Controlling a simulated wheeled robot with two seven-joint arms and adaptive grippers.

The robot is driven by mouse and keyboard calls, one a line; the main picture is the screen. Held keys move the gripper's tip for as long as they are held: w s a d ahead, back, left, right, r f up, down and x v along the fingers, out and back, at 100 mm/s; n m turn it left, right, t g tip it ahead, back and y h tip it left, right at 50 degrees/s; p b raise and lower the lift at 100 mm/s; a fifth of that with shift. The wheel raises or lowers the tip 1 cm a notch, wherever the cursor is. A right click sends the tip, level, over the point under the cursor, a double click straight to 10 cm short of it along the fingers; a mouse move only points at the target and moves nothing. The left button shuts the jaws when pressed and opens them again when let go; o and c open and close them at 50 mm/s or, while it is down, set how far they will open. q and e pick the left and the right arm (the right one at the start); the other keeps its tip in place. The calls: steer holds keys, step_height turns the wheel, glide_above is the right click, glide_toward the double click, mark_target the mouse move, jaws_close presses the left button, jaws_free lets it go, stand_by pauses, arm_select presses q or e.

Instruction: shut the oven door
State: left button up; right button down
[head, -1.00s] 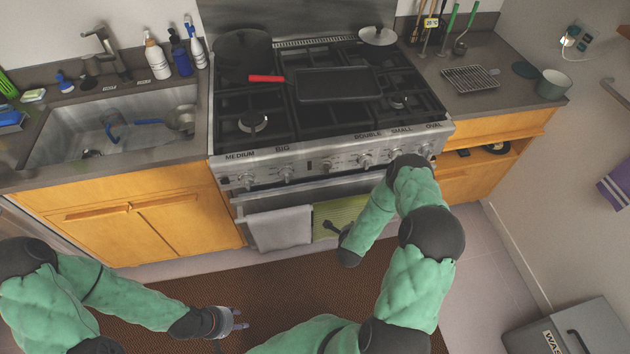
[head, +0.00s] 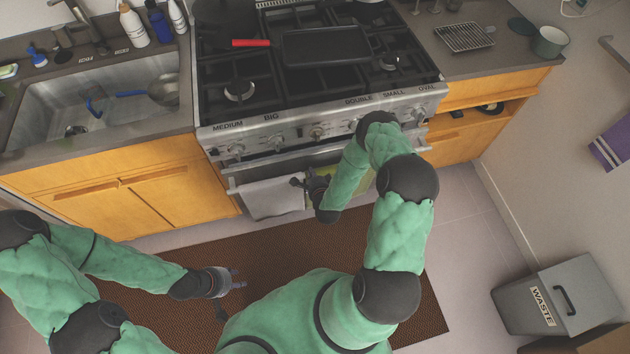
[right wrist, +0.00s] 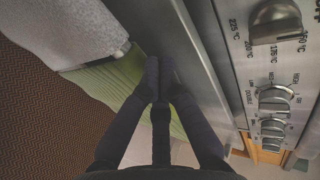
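The oven (head: 330,128) has a steel front with a row of knobs. Its door carries a bar handle (head: 240,187) with a grey towel (head: 272,199) and a green towel (head: 325,173) on it. The door's upper edge also shows in the right wrist view (right wrist: 192,60); how far it stands open is hard to tell. My right gripper (head: 298,182) is in front of the door by the towels. In the right wrist view its fingertips (right wrist: 160,75) are together over the green towel; contact is unclear. My left gripper (head: 240,279) is open and empty above the mat.
A brown mat (head: 270,250) covers the floor before the oven. Orange cabinets (head: 120,190) with a sink stand left, and a drawer unit (head: 465,135) stands right. A pan with a red handle (head: 250,43) is on the stove. A waste bin (head: 560,295) stands at lower right.

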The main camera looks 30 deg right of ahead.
mark_target(306, 152)
steer(key=shift+w+d, duration=0.25)
steer(key=shift+w, duration=0.55)
steer(key=shift+w+d, duration=0.2)
steer(key=shift+w, duration=0.55)
steer(key=shift+w+d, duration=0.25)
steer(key=shift+w, duration=0.55)
steer(key=w+b, duration=0.1)
steer(key=w, duration=0.1)
steer(key=w+d+b, duration=0.1)
steer(key=w, duration=0.1)
steer(key=shift+w+d+r, duration=0.2)
steer(key=shift+w, duration=0.05)
steer(key=shift+s, duration=0.1)
